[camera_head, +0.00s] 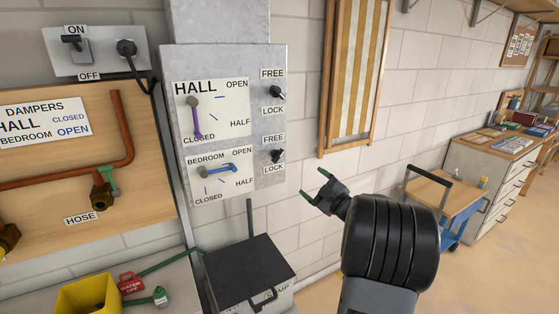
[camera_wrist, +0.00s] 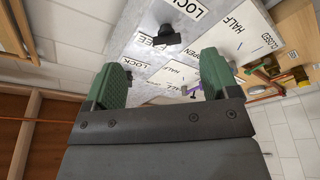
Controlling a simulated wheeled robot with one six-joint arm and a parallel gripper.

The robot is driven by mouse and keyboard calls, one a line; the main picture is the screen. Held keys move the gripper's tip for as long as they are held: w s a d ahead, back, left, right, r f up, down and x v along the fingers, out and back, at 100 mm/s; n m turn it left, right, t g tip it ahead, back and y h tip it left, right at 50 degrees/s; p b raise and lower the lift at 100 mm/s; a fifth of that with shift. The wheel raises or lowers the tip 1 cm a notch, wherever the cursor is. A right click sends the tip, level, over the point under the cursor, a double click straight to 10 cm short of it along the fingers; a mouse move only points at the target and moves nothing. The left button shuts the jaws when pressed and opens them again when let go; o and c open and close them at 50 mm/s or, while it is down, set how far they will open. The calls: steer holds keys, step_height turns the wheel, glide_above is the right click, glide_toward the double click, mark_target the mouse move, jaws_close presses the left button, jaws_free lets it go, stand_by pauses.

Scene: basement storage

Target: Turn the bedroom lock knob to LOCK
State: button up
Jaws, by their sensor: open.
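The bedroom lock knob (camera_head: 277,156) is a small black knob on the grey wall panel, between a FREE label above and a LOCK label below. Its exact pointing is too small to tell. It also shows in the wrist view (camera_wrist: 168,35), at the top, beyond the fingers. My gripper (camera_head: 319,187) is open and empty, to the right of and below the knob, clear of the panel. In the wrist view its two green-padded fingers (camera_wrist: 165,82) stand wide apart with nothing between them in contact.
The similar hall lock knob (camera_head: 277,92) sits directly above. Left of them are the hall dial with its purple lever (camera_head: 195,118) and the bedroom dial with its blue lever (camera_head: 220,169) towards OPEN. A dark-lidded box (camera_head: 249,268) stands below. A folded striped chair (camera_head: 356,70) is right.

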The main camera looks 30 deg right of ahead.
mark_target(280, 157)
steer(key=w+a+r+p, duration=0.1)
steer(key=w, duration=0.3)
steer(key=w+a+r+n+y+p, duration=0.1)
steer(key=w+a+r, duration=0.1)
steer(key=w, duration=0.2)
steer(key=w+a+r+y+p, duration=0.1)
steer(key=w+a+r, duration=0.1)
steer(key=w, duration=0.2)
steer(key=shift+a+r+n+t+p, duration=0.15)
steer(key=shift+a+n+t+p, duration=0.1)
steer(key=shift+n+t+p, duration=0.1)
steer(key=c, duration=0.9)
